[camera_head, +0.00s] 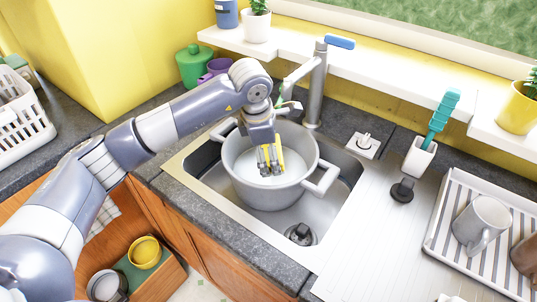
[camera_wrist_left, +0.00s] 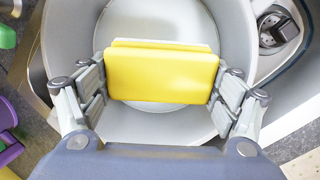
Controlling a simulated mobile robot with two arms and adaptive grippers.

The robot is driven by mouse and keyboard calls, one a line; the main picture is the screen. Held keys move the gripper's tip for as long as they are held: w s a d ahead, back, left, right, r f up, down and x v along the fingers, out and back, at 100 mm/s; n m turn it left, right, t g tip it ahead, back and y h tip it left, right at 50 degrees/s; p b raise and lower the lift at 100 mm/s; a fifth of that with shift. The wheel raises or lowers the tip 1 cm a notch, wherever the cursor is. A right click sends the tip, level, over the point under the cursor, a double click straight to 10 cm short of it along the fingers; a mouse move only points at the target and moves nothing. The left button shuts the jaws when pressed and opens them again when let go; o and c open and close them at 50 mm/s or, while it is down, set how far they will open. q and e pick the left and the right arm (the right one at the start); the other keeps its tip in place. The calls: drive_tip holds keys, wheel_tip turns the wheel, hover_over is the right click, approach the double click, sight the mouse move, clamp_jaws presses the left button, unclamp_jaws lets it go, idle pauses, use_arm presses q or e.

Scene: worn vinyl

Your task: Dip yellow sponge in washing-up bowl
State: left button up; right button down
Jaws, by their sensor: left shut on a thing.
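The yellow sponge (camera_wrist_left: 162,76) is held between the two fingers of my left gripper (camera_wrist_left: 160,84), with a pale layer along its far edge. In the head view my left gripper (camera_head: 270,168) points down inside the mouth of a grey two-handled pot-like bowl (camera_head: 244,186), and a sliver of the sponge (camera_head: 278,156) shows between its fingers. The bowl stands in the sink and its pale round floor shows below the sponge in the wrist view. I cannot tell whether the sponge touches the bottom or any water. My right gripper is in neither view.
The metal sink (camera_head: 335,203) surrounds the bowl, with the tap (camera_head: 318,80) behind it. A drying rack (camera_head: 490,255) with mugs stands at right. A green brush in a white holder (camera_head: 418,157), a green jar (camera_head: 195,66) and a purple cup (camera_head: 217,68) stand near the wall.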

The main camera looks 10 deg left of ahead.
use_arm(q)
drive_tip(key=shift+w+d+r+p+v, duration=0.1)
drive_tip(key=shift+w+p+v, duration=0.3)
drive_tip(key=shift+v, duration=0.8)
drive_tip(key=shift+w+d+r+p+v, duration=0.15)
drive_tip(key=shift+p+v, duration=0.5)
drive_tip(key=shift+v, duration=0.55)
drive_tip(key=shift+w+d+f+p+v, duration=0.1)
drive_tip(key=shift+w+p+v, duration=0.3)
drive_tip(key=shift+v, duration=0.8)
drive_tip(key=shift+s, duration=0.15)
